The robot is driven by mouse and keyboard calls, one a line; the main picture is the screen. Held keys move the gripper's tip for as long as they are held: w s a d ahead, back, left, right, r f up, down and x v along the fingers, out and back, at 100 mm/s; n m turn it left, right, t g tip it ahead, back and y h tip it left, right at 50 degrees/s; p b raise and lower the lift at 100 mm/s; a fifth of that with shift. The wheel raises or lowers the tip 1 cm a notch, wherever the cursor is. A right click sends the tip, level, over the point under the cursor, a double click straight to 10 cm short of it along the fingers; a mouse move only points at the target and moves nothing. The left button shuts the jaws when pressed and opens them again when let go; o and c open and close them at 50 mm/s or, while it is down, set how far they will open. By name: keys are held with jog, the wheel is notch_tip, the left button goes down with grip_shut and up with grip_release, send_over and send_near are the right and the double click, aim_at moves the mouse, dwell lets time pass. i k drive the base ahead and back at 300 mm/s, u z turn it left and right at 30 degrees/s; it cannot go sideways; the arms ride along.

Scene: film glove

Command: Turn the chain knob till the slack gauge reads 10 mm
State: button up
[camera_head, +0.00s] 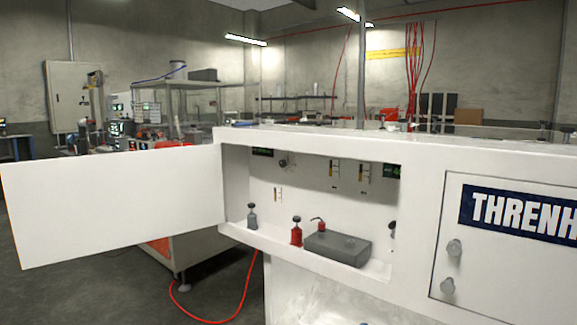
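An open white cabinet bay shows in the middle of the head view. A dark round knob (283,163) sits high on its back panel, and another dark knob (392,226) is at the bay's right side. Small gauge-like strips with yellow and black marks (335,171) and (363,172) are on the back panel. A smaller strip (278,194) is lower left. Dark displays with green characters (393,171) and (262,152) are near the top. Labels and readings are too small to read, so I cannot tell which knob is the chain knob. My gripper is out of view.
The white door (115,205) stands swung open to the left. A grey bottle (252,217), a red bottle (296,234) and a grey box (338,248) with a red spout stand on the bay floor. A closed door (500,260) is right. A red hose (235,307) crosses the floor.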

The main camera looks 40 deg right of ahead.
aim_at(282, 163)
jog(key=u, duration=0.1)
jog(key=i, duration=0.9)
jog(key=z, duration=0.1)
